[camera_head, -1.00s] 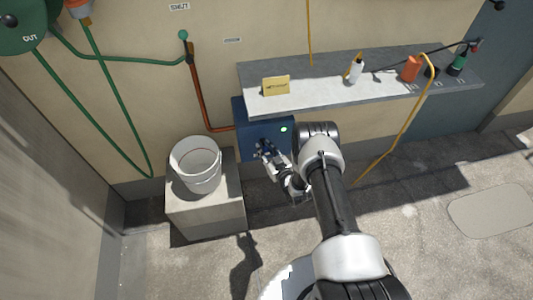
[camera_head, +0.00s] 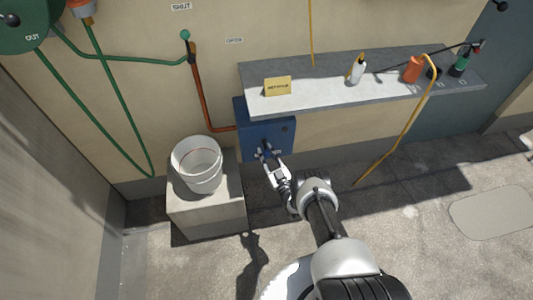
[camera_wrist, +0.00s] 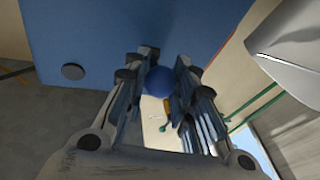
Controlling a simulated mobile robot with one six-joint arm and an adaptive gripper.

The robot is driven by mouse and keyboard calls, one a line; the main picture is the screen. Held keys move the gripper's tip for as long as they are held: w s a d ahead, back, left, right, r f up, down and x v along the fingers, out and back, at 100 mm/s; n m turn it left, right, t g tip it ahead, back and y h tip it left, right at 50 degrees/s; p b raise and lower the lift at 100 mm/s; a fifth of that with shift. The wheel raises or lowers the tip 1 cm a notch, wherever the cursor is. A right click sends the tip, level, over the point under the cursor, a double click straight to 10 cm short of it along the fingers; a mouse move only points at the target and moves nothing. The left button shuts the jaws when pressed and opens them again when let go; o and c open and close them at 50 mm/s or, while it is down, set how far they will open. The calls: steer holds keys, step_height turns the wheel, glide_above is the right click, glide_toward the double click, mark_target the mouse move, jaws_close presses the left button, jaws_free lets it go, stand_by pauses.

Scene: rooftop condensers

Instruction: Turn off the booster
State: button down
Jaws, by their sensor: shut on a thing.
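The booster is a blue box (camera_head: 250,118) on the wall under the grey shelf; its blue face (camera_wrist: 110,35) fills the top of the wrist view. A round lamp on its face (camera_head: 285,128) is dark; it also shows as a dark disc in the wrist view (camera_wrist: 72,71). My gripper (camera_head: 265,153) is at the front of the box. In the wrist view my gripper's two fingers (camera_wrist: 158,88) are shut on a round blue knob (camera_wrist: 158,80). The fingers hide part of the knob, and its mount cannot be seen.
A white bucket (camera_head: 197,160) stands on a concrete block (camera_head: 205,214) left of the box. The grey shelf (camera_head: 325,90) above holds a yellow sign (camera_head: 278,86), a white bottle (camera_head: 357,72) and an orange container (camera_head: 413,69). A yellow hose (camera_head: 405,130) hangs at right.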

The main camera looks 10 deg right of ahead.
steer(key=shift+s+f, duration=0.1)
steer(key=c, duration=1.3)
jaws_free()
steer(key=v, duration=1.1)
steer(key=shift+s, duration=0.4)
steer(key=shift+d, duration=0.15)
